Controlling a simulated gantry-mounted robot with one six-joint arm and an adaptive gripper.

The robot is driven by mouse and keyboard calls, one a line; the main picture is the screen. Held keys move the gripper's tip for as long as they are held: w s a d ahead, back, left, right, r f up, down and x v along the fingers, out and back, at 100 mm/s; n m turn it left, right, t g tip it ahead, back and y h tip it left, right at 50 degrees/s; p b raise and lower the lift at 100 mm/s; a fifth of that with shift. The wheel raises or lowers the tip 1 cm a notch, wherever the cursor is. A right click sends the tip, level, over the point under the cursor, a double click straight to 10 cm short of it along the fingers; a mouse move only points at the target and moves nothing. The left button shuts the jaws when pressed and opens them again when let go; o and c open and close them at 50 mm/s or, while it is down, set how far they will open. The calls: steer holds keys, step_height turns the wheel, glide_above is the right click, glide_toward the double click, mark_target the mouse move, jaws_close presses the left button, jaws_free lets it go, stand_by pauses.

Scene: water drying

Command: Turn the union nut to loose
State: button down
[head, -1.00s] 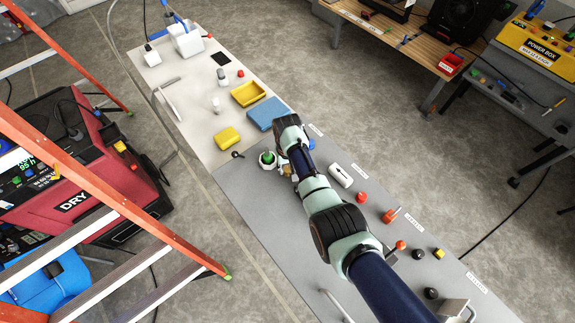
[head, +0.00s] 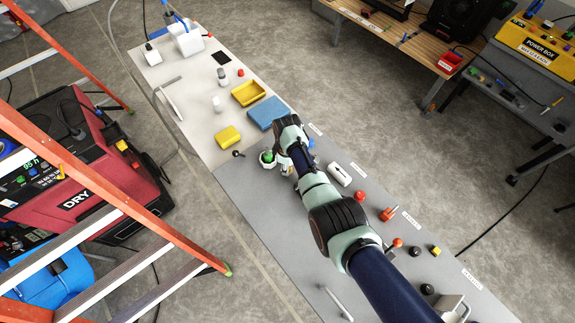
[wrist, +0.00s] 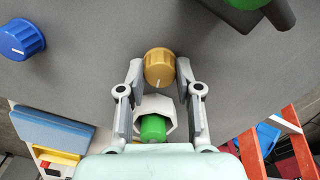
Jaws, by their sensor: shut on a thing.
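My gripper (wrist: 159,72) points down at the grey bench top, and its two fingertips are shut on the sides of a ribbed gold knob (wrist: 159,68). The knob's white mark points toward the bottom of the wrist view. A white hexagonal nut-like ring around a green centre (wrist: 153,127) sits just beside it, between the finger links. In the head view the green-centred white piece (head: 267,159) shows left of my wrist. My wrist hides most of the gold knob there. I cannot tell from its look which piece is the union nut.
A blue knob (wrist: 22,40) stands nearby in the wrist view. A white block (head: 340,174) and an orange-red knob (head: 360,197) lie right of my arm. A blue pad (head: 267,113) and yellow tray (head: 248,93) are beyond. An orange ladder (head: 100,165) stands left of the bench.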

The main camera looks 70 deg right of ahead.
steer(key=n, duration=1)
steer(key=shift+n, duration=0.4)
steer(key=shift+r+n+p, duration=0.1)
steer(key=shift+n+p, duration=0.2)
steer(key=shift+n, duration=1.6)
steer(key=c, duration=0.8)
jaws_free()
step_height(320, 180, up, 12)
steer(key=shift+f, duration=0.1)
